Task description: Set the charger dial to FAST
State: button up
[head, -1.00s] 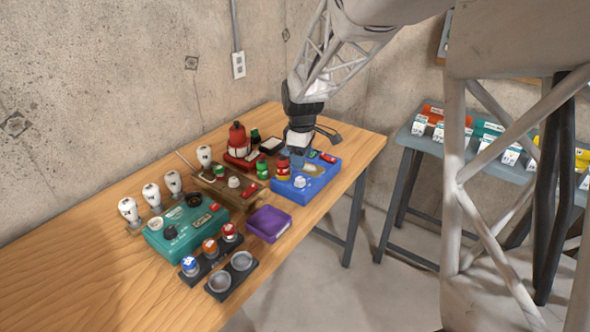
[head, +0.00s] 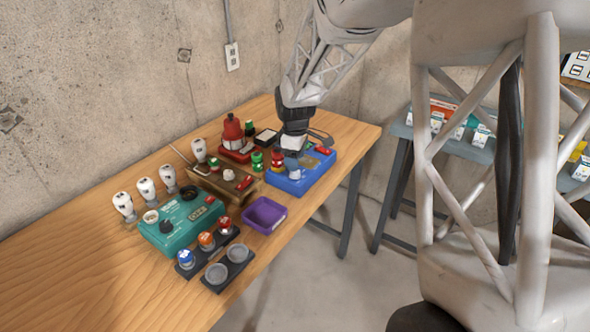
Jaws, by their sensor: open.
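My gripper (head: 292,155) points down over the back left part of a blue box (head: 318,172) on the wooden bench. It is open, and its fingertips are small and partly lost against the box. The blue box carries a pale round knob (head: 295,174) near its front left corner, close to the gripper, and a red part (head: 322,150) at the back. A teal box (head: 182,222) farther left has a dark knob (head: 166,227) and other round parts on top. No lettering is readable, so I cannot tell which box is the charger or where its dial points.
Red and green pieces (head: 257,161) stand just left of the blue box. A brown wooden block (head: 222,183) and a purple tray (head: 265,215) lie between the boxes. White bulb-like pieces (head: 145,188) line the back. The bench's front left (head: 90,290) is clear.

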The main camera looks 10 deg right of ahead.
jog(key=shift+f, duration=2.15)
jog(key=c, duration=0.9)
